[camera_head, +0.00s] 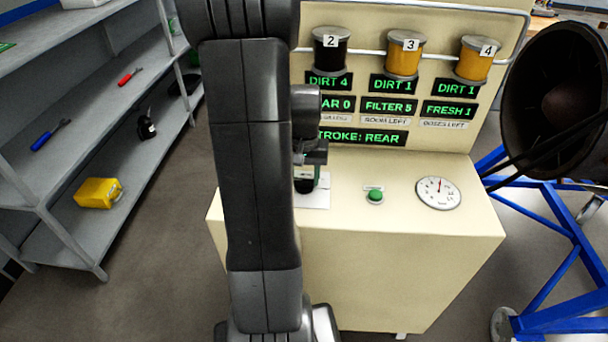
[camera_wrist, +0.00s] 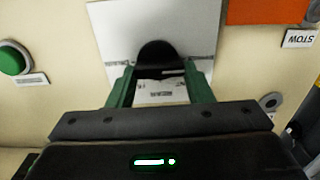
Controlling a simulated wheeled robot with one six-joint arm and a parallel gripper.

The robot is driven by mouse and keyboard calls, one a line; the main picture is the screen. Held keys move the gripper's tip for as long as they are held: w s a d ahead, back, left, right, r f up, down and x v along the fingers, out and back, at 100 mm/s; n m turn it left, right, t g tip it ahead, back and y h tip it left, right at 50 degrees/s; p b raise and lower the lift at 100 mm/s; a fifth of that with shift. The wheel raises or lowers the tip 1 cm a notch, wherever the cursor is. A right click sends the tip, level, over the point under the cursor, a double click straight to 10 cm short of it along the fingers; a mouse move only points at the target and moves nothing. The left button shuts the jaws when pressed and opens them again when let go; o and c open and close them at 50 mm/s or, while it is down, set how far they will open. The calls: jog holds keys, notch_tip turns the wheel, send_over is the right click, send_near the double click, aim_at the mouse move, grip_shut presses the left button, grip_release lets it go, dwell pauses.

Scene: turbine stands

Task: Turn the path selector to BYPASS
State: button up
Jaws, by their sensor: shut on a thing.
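A black knob (camera_wrist: 157,54) sits on a white plate (camera_wrist: 110,30) on the cream console top. A small label on the plate, upside down in the wrist view, seems to read REAR; no BYPASS marking is legible. My gripper (camera_wrist: 160,78) has its green fingers closed on the knob, one on each side. In the head view my gripper (camera_head: 312,160) is above the same white plate (camera_head: 318,200), with the black knob (camera_head: 304,186) below it. My arm hides part of the plate and console. The knob's exact pointing direction is unclear.
A green button (camera_head: 375,196) and a dial gauge (camera_head: 438,193) are to the right on the console. Numbered canisters and a display (camera_head: 362,137) reading STROKE: REAR are behind. Shelves (camera_head: 130,165) stand left; a blue frame (camera_head: 560,215) stands right. An orange patch (camera_wrist: 265,10) lies near a STOW label.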

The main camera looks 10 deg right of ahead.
jog(key=o, duration=1)
notch_tip(320, 180, up, 14)
jog(key=shift+f+p, duration=0.1)
jog(key=shift+p, duration=0.2)
notch_tip(320, 180, down, 14)
jog(key=shift+r+b, duration=0.1)
jog(key=shift+b, duration=0.25)
